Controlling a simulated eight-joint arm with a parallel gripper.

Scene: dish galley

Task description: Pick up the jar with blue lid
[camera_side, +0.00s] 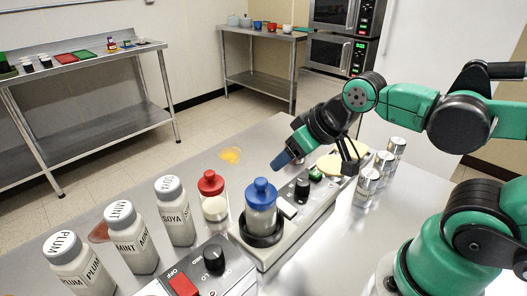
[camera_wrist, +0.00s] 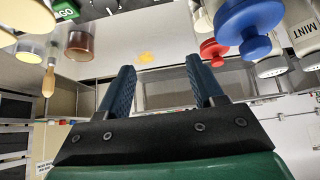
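The jar with the blue lid (camera_side: 261,222) stands upright in a black round holder on a grey device with knobs and switches. In the wrist view its blue lid (camera_wrist: 247,22) is at the upper right, outside the space between my fingers. My gripper (camera_side: 281,160) is above and to the right of the jar in the side view, tilted down and apart from it. In the wrist view my gripper (camera_wrist: 160,68) shows two blue fingers spread apart with nothing between them.
A red-lidded jar (camera_side: 211,185) stands just left of the blue-lidded jar. PLUM (camera_side: 78,264), MINT (camera_side: 132,238) and SOYA (camera_side: 175,212) shakers stand further left. Several metal cans (camera_side: 367,186) stand at the right. A yellow spill (camera_side: 231,155) lies on the counter behind.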

